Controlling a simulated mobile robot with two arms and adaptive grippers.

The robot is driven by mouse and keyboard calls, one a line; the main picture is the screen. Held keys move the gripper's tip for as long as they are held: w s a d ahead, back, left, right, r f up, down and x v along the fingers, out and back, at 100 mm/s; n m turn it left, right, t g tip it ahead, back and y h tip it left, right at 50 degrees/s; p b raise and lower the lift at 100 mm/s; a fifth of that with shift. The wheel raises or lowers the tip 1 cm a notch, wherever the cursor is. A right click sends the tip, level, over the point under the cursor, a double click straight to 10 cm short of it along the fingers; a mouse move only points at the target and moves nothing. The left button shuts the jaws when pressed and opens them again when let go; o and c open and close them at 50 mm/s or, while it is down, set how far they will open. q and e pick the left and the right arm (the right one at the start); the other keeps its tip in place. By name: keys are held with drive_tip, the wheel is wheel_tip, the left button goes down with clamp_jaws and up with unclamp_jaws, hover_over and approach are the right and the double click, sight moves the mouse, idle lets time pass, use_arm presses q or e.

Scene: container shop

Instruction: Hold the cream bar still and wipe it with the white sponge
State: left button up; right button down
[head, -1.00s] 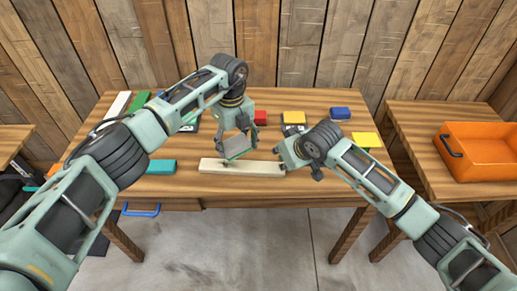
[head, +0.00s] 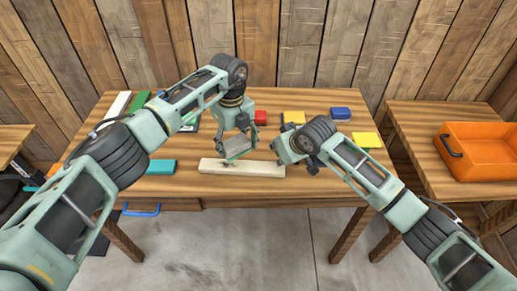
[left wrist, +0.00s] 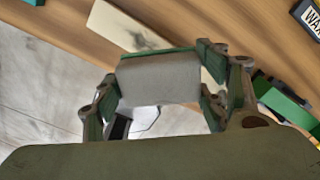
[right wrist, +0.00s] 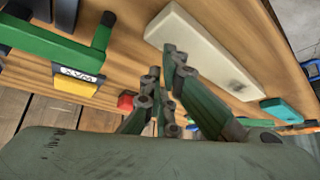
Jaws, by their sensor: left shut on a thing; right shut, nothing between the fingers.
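The cream bar (head: 255,170) lies flat across the front of the workbench; a dark smudge shows on it in the left wrist view (left wrist: 135,36) and right wrist view (right wrist: 222,68). My left gripper (head: 240,142) is shut on the white sponge (head: 238,152), a pale block with a green face. The sponge is over the bar's middle-left part; I cannot tell whether it touches. In the left wrist view the sponge (left wrist: 160,80) sits between both fingers. My right gripper (head: 313,168) is shut and empty, beyond the bar's right end and apart from it.
A teal block (head: 161,167) lies left of the bar. Red (head: 260,117), yellow (head: 367,140) and blue (head: 340,113) items stand behind. A yellow item in the right wrist view (right wrist: 76,86) is labelled WAX. An orange crate (head: 485,155) stands on the right table.

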drive_tip(key=shift+f, duration=0.4)
drive_tip(key=shift+s+f, duration=0.15)
drive_tip(key=shift+f, duration=0.15)
idle(1.1)
use_arm(q)
drive_tip(key=shift+s, duration=0.1)
drive_tip(key=shift+f, duration=2.45)
use_arm(e)
drive_tip(key=shift+d+f, duration=0.1)
